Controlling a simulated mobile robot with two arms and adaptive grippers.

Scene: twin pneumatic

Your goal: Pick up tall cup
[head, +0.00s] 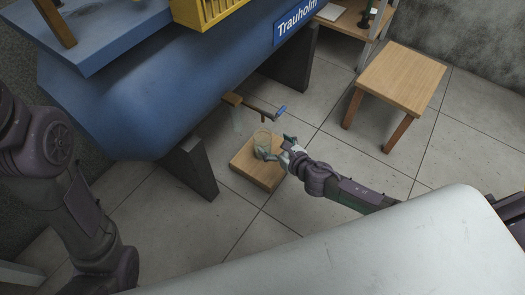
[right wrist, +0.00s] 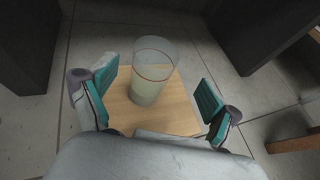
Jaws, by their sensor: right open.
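The tall cup (head: 262,138) is a clear glass standing upright on a small wooden block (head: 248,174) on the floor. In the right wrist view the cup (right wrist: 152,70) holds something pale in its lower part and stands on the light wooden top (right wrist: 180,118). My right gripper (head: 272,150) is open beside the cup. In the right wrist view its teal-padded fingers (right wrist: 155,90) are spread wide, with the cup between and beyond them, nearer the left finger. I see no contact. My left arm is at the left of the head view, but its gripper is not visible.
A large blue machine (head: 130,100) marked "Trauholm" overhangs behind the block on dark legs (head: 190,168). A bar with a blue end (head: 280,111) sticks out above the cup. A wooden stool (head: 402,78) stands at the right. Tiled floor (head: 340,140) between is clear.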

